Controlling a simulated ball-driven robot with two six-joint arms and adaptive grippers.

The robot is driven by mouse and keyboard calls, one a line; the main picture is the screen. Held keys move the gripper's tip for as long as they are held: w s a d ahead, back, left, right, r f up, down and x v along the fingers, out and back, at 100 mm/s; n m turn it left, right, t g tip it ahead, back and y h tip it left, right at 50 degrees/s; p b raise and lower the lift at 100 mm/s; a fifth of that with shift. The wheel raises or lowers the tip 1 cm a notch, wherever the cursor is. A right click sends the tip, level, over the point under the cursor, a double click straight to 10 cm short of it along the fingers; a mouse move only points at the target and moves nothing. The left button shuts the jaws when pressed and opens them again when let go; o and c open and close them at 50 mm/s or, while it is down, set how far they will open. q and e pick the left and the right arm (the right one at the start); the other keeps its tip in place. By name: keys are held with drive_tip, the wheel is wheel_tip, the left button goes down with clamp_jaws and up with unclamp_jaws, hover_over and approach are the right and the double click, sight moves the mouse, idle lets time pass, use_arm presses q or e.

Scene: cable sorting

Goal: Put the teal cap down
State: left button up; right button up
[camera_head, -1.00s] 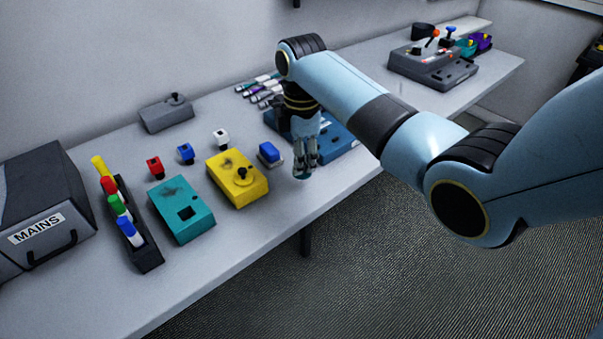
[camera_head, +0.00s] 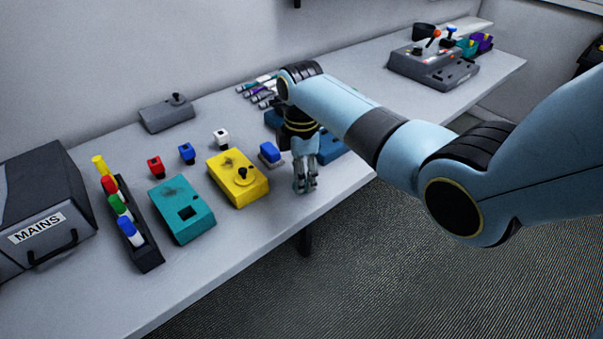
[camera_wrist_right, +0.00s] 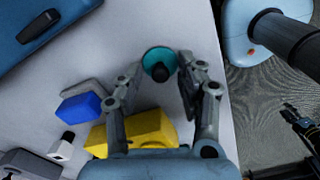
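The teal cap (camera_wrist_right: 151,56) is a round disc with a black knob, at the top centre of the right wrist view. It lies between the fingertips of my right gripper (camera_wrist_right: 162,68). In the head view my right gripper (camera_head: 305,188) points down close to the table, right of the yellow box (camera_head: 222,181); the cap is not clearly visible there. A dark part at the right edge of the wrist view looks like my left gripper (camera_wrist_right: 292,112), too small to read its state.
A blue block (camera_head: 270,153) on a grey base is close left of the gripper. A blue box (camera_head: 331,148) is behind it. The teal box (camera_head: 180,195) and marker rack (camera_head: 148,253) are farther left.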

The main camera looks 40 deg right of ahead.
wheel_tip(320, 180, up, 12)
drive_tip(key=shift+r, duration=0.15)
idle(0.5)
idle(0.3)
